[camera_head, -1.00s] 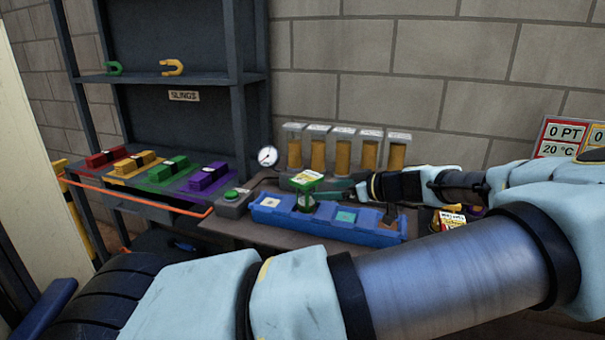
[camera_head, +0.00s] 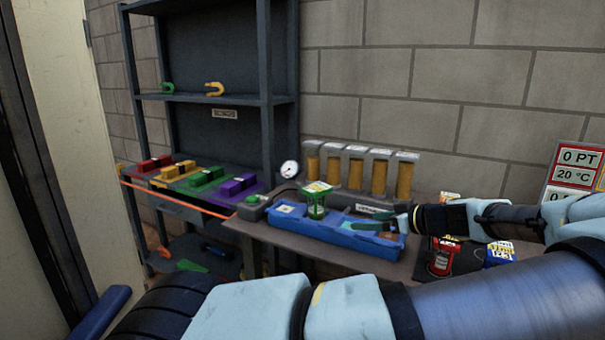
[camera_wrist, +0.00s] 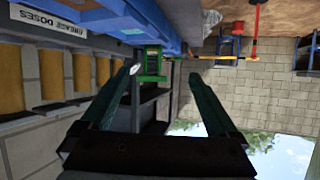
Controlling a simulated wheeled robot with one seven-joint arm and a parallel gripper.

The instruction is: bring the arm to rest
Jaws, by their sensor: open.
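My arm reaches in from the right in the head view. My gripper (camera_head: 374,221) is open and empty over the right part of the blue tray (camera_head: 345,239). Its two dark green fingers stand wide apart in the wrist view (camera_wrist: 164,74). A green-lidded jar (camera_head: 316,202) stands upright in the tray, to the left of the fingertips and apart from them in the head view. A green object, probably this jar, shows beyond the fingers in the wrist view (camera_wrist: 151,63).
Behind the tray stands a rack of yellow-brown cylinders (camera_head: 356,172). A red can (camera_head: 441,258) and a blue-and-yellow box (camera_head: 500,253) stand to the right, below my arm.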

